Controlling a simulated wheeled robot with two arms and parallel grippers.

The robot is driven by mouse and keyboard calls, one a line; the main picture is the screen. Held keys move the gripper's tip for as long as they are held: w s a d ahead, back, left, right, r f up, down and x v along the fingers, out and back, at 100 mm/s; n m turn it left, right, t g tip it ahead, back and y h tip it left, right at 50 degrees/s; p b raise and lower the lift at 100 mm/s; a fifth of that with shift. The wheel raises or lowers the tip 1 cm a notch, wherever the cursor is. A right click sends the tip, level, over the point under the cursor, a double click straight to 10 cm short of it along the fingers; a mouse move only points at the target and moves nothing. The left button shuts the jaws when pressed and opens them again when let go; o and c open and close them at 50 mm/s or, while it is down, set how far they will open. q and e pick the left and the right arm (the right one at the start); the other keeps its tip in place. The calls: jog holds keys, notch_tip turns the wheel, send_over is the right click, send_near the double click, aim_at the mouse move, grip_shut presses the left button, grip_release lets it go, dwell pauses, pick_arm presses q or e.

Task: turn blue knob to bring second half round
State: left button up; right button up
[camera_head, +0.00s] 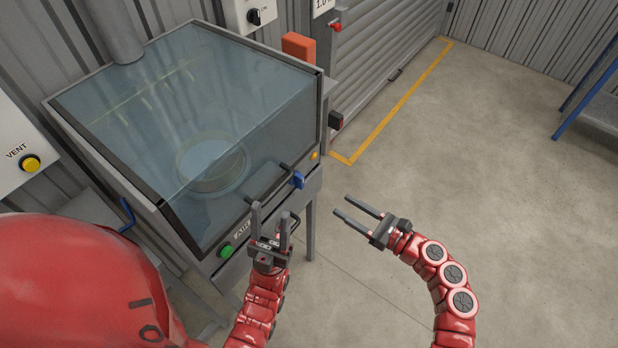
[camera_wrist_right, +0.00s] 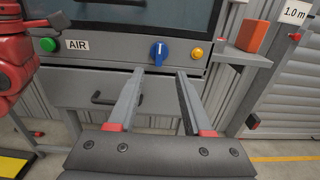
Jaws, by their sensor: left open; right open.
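The blue knob (camera_head: 298,179) sits on the front panel of a glass-topped cabinet (camera_head: 318,110), near its right end. In the right wrist view the blue knob (camera_wrist_right: 159,53) has its handle upright, with a white mark at its top. A round disc (camera_head: 211,165) shows through the glass inside the cabinet. My right gripper (camera_head: 360,215) is open and empty, to the right of the knob and apart from it. In its wrist view the fingers (camera_wrist_right: 160,90) point toward the panel below the knob. My left gripper (camera_head: 271,222) is open and empty in front of the panel.
The panel also bears a green button (camera_head: 225,251), an AIR label and a yellow button (camera_wrist_right: 197,53). A dark handle runs along the glass front. An orange block (camera_head: 299,46) stands at the cabinet's back right. The floor (camera_head: 430,170) to the right is clear.

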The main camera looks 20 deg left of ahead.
aim_at(303, 180)
jog(key=p+x, duration=0.3)
jog(key=x, duration=1)
jog(key=shift+a, duration=0.1)
grip_shut()
